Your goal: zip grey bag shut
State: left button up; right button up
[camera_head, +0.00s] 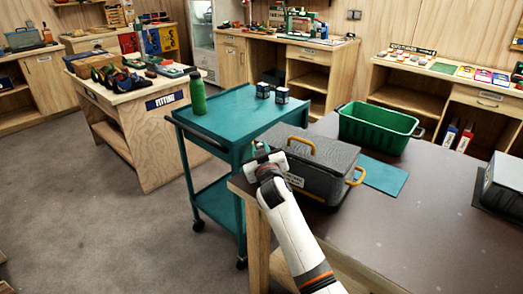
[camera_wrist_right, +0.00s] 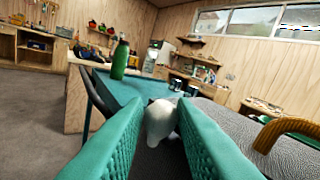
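The grey bag (camera_head: 333,163) sits on the dark table with its lid flap down over the top; I cannot tell how far its zip is closed. It has yellow-orange handles and a white label. My right gripper (camera_head: 259,151) is at the bag's left end, near its rear corner. In the right wrist view, the teal fingers (camera_wrist_right: 160,112) stand apart with a small pale piece (camera_wrist_right: 161,122) between their tips, possibly a zip pull. I cannot tell whether they grip it. The bag's grey top (camera_wrist_right: 237,124) and one handle (camera_wrist_right: 288,132) show at right. My left gripper is out of view.
A teal cart (camera_head: 228,115) adjoins the table at left, with a green bottle (camera_head: 197,93) and two small dark tins (camera_head: 272,92) on top. A green crate (camera_head: 377,128) and a teal mat (camera_head: 383,175) lie right of the bag. The dark table (camera_head: 430,220) is clear in front.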

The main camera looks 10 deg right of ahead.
jog(key=shift+o, duration=1.4)
jog(key=shift+a, duration=0.1)
jog(key=s, duration=1.2)
jog(key=shift+f, duration=0.1)
